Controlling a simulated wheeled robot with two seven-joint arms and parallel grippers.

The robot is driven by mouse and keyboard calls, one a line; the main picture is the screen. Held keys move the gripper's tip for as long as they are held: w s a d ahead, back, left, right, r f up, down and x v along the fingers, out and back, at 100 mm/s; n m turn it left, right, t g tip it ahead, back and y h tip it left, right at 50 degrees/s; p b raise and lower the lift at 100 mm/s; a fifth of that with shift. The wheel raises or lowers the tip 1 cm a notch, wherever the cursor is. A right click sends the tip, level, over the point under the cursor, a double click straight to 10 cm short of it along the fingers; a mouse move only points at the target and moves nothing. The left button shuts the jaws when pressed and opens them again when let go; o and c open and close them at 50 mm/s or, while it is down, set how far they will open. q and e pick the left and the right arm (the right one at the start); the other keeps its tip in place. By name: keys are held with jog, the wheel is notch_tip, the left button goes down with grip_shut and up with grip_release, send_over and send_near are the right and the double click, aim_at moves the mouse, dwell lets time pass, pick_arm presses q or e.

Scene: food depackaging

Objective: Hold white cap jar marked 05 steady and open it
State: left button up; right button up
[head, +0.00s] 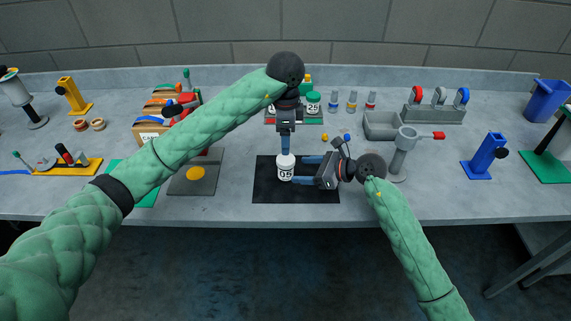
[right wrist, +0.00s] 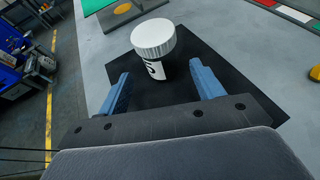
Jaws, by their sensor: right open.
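The white jar marked 05 (head: 286,174) stands upright on a black mat (head: 265,190), its white ribbed cap (head: 286,160) on; it also shows in the right wrist view (right wrist: 154,70). My right gripper (head: 299,170) is open, coming in from the right with its blue fingers level. In the right wrist view the jar stands just ahead of and between the right fingertips (right wrist: 160,85), with gaps on both sides. My left gripper (head: 285,149) points straight down just above the cap. Its fingers show edge-on, so their opening and any contact are hidden.
A grey plate with a yellow disc (head: 195,174) lies left of the mat. Behind stand small bottles (head: 351,101), a grey bin (head: 382,125) and a grey post with a red handle (head: 404,150), close to my right gripper. The mat's front is clear.

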aim_at(286, 170)
pick_arm(q)
jog(key=shift+w, duration=0.1)
pick_arm(e)
jog(key=x, duration=0.5)
jog(key=shift+w+a+f, duration=0.1)
jog(key=shift+w+a, duration=0.05)
jog(key=shift+w+a+f, duration=0.15)
jog(key=shift+a+f, duration=0.05)
jog(key=shift+a, duration=0.4)
jog(key=shift+f, duration=0.1)
